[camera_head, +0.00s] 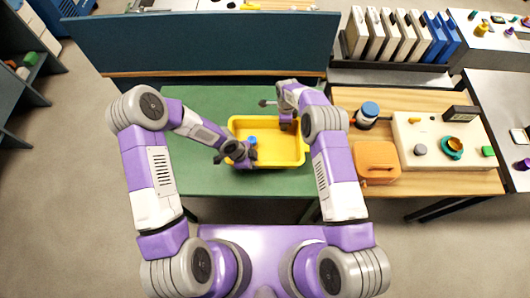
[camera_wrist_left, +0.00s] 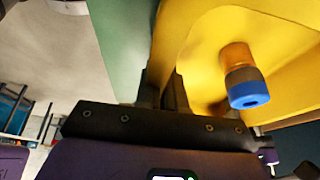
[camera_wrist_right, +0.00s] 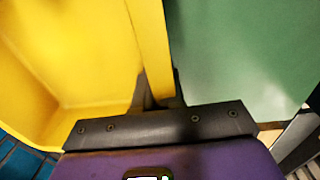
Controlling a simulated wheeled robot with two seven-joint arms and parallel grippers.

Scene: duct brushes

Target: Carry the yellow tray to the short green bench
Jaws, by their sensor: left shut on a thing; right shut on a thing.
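The yellow tray (camera_head: 278,152) is over the green bench (camera_head: 195,165), in the right half of its top. I cannot tell whether it rests on the bench or hangs just above it. My left gripper (camera_head: 240,154) is shut on the tray's left wall, which runs between the fingers in the left wrist view (camera_wrist_left: 168,92). My right gripper (camera_head: 288,122) is shut on the tray's wall near its far right part, and the wall also shows in the right wrist view (camera_wrist_right: 150,45). A small blue-ended brown piece (camera_wrist_left: 245,82) is in the tray near my left gripper.
A dark blue panel (camera_head: 200,45) stands behind the bench. To the right, a wooden table (camera_head: 440,182) holds an orange box (camera_head: 376,160), a blue-lidded jar (camera_head: 368,112) and a cream board (camera_head: 412,135). The bench's left half is clear.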

